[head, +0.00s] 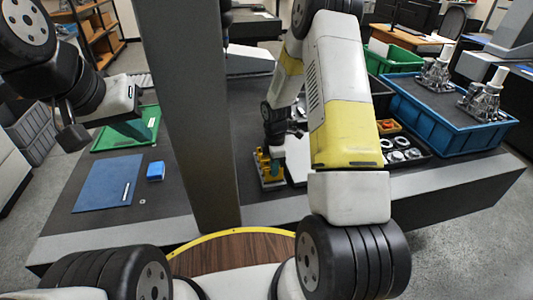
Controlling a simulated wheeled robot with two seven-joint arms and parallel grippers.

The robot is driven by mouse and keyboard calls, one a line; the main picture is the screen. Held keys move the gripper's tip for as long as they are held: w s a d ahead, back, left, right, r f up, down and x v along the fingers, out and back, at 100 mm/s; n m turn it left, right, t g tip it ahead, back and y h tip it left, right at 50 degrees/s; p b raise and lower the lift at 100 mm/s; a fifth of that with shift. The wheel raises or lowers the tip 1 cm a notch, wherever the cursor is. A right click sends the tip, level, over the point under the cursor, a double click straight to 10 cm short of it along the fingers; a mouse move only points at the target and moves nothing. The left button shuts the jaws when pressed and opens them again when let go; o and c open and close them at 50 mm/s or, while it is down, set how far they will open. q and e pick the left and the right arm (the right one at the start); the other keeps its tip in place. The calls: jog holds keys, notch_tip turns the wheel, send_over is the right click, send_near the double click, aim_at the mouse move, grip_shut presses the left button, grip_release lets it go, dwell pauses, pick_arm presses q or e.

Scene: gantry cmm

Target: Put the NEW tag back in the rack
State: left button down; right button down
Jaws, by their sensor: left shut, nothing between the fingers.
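I cannot pick out the NEW tag for certain, and no lettering is readable. A small yellow fixture (270,182) with upright parts stands on the grey table, left of a white sheet; I cannot tell whether it is the rack. My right gripper (277,150) is just above this fixture, pointing down. A small green piece (276,168) shows below it, but I cannot tell whether it is held, and the fingers are too small to read. My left gripper (72,138) is shut and empty, raised at the left near the green tray (105,141).
A blue mat (98,188) and a small blue box (155,171) lie on the left of the table. A grey column (190,110) stands between my arms. At right are a blue crate (440,129) with metal parts and a black tray (421,159) of rings.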

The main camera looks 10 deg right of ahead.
jog(key=shift+f, duration=0.8)
dwell(0.4)
jog(key=shift+f, duration=0.3)
jog(key=c, duration=1.6)
grip_release()
jog(key=shift+o, duration=0.4)
jog(key=shift+o, duration=1)
